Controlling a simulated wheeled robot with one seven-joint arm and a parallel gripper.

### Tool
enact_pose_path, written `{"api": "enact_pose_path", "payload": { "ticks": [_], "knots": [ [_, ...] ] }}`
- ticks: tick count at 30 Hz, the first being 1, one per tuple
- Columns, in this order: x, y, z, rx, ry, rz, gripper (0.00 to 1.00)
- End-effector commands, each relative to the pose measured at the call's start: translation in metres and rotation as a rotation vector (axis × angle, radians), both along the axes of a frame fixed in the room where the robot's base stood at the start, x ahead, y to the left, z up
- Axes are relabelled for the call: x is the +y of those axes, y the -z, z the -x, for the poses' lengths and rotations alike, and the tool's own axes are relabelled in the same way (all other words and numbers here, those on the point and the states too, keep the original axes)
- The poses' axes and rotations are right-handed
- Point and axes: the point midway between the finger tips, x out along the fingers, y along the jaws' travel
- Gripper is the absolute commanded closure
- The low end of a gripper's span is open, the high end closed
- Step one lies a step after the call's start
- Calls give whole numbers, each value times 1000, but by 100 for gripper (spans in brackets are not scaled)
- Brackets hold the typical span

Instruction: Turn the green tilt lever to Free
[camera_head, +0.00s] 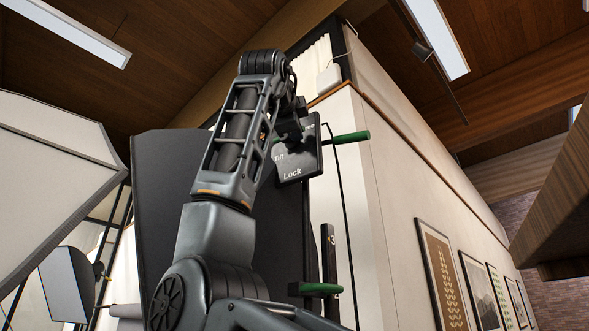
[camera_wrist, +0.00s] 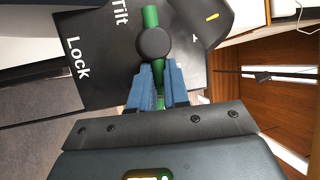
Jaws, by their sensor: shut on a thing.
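The green tilt lever (camera_head: 347,137) sticks out to the right of a dark plate (camera_head: 297,163) marked Tilt and Lock, nearly level. Another word at the plate's upper right is partly covered. In the wrist view the lever (camera_wrist: 151,16) runs past a round black hub (camera_wrist: 153,43) and down between my blue fingers. My gripper (camera_wrist: 158,72) is shut on the lever just below the hub in that view. In the head view my gripper (camera_head: 290,134) is in front of the plate, and its grip is largely hidden.
A second green handle (camera_head: 316,288) sits lower on a dark post. A dark panel (camera_head: 160,190) stands behind my arm. A white wall (camera_head: 385,190) with framed pictures (camera_head: 444,270) runs to the right. A pale angled panel (camera_head: 55,180) is at left.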

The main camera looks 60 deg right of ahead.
Motion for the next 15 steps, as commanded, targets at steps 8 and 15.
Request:
{"api": "enact_pose_path", "payload": {
  "ticks": [8, 15],
  "knots": [
    [0, 0, 0, 0, -1, 1, 61],
    [0, 0, 0, -1, 0, 1, 59]
  ]
}}
